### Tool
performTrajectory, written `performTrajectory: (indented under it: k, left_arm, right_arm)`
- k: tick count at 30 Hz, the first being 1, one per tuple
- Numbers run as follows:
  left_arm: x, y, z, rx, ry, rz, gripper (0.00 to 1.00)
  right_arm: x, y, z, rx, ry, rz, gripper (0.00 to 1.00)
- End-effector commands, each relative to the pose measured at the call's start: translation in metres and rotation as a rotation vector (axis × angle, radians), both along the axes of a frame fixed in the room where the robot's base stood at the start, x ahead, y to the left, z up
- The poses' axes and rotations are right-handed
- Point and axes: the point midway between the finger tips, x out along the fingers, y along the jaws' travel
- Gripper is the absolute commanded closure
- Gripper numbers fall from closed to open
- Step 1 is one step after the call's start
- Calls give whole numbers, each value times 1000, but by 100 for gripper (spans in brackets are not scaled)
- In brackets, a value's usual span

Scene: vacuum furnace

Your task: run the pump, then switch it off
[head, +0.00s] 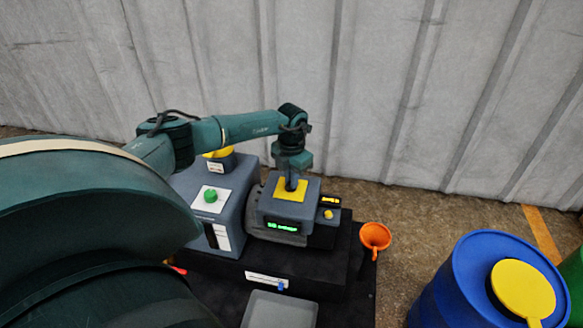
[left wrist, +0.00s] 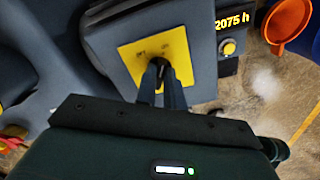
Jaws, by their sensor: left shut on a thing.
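The pump (head: 265,212) is a grey-blue unit with a lit green display (head: 283,227), its text too small to read surely. On its top is a yellow switch plate (head: 281,194) with small dark marks, also in the left wrist view (left wrist: 130,58). My left gripper (head: 290,186) points down at this plate. In the left wrist view its two fingers (left wrist: 161,72) are shut on the small dark switch (left wrist: 160,66), mostly hidden between them; its setting cannot be told. An hour counter (left wrist: 232,22) reads "2075 h" in yellow. My right gripper is not in view.
A yellow round button (head: 328,214) sits below the counter. A housing with a green knob (head: 210,196) stands left of the pump. An orange funnel (head: 375,236), a grey tray (head: 279,310) and a blue drum (head: 455,290) are nearby. A corrugated wall (head: 400,90) stands behind.

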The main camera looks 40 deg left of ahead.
Motion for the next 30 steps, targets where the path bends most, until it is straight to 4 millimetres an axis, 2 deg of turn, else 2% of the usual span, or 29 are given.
performTrajectory:
  k: [10,11,18,26,30]
  left_arm:
    - [1,0,1,1,-2,-6,100]
    - [1,0,1,2,-2,-6,88]
    - [0,0,0,1,-1,-4,69]
    - [0,0,2,1,-1,-3,68]
    - [1,0,16,1,-2,-3,68]
  right_arm:
    - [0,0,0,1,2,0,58]
    - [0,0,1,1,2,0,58]
    - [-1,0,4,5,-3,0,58]
    - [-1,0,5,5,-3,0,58]
    - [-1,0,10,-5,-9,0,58]
